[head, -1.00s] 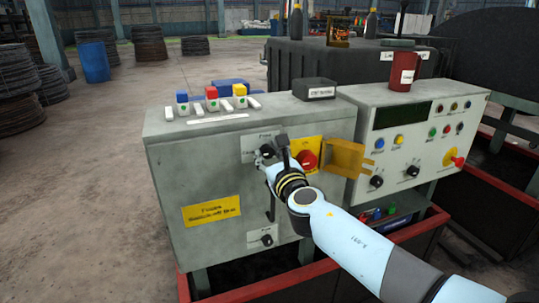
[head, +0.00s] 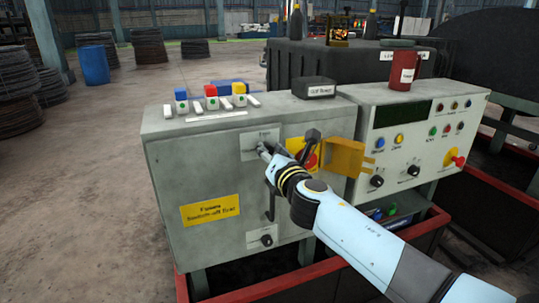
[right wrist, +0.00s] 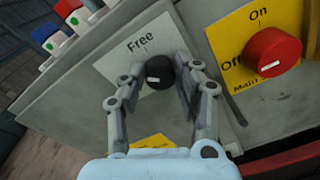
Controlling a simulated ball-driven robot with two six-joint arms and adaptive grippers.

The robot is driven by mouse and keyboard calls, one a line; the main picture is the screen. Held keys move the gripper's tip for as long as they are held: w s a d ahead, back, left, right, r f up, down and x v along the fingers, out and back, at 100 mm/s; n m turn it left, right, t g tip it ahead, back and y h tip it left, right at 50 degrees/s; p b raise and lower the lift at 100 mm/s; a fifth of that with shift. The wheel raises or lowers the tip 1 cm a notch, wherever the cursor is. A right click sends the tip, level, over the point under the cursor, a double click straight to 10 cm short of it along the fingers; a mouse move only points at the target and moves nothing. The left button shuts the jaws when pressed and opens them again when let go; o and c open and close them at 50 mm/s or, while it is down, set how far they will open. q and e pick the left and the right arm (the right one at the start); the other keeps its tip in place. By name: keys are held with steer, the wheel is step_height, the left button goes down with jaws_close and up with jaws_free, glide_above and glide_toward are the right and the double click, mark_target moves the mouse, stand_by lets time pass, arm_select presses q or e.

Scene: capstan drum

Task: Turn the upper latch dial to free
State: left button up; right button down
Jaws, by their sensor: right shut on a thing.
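The upper latch dial (right wrist: 159,73) is a small black knob with a short white mark on the left part of its face in the right wrist view. It sits on a pale plate (right wrist: 128,58) with the word "Free" printed above it. My right gripper (right wrist: 161,68) is shut on this dial, one finger on each side. In the head view my right gripper (head: 262,151) reaches the plate (head: 252,142) on the grey cabinet's front and hides most of the dial. My left gripper is not in view.
A red main switch (right wrist: 273,52) on a yellow plate is close to the right. An orange bracket (head: 345,157) juts out beside it. A lower black dial (head: 266,240) is on the grey cabinet (head: 185,175).

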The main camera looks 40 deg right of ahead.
steer(key=m+b, duration=0.1)
steer(key=m, duration=0.3)
steer(key=shift+d+f+m+y+b, duration=0.1)
steer(key=shift+m+y+b, duration=0.45)
steer(key=shift+m, duration=2.05)
steer(key=shift+b, duration=0.3)
steer(key=c, duration=1)
jaws_free()
steer(key=shift+o, duration=0.2)
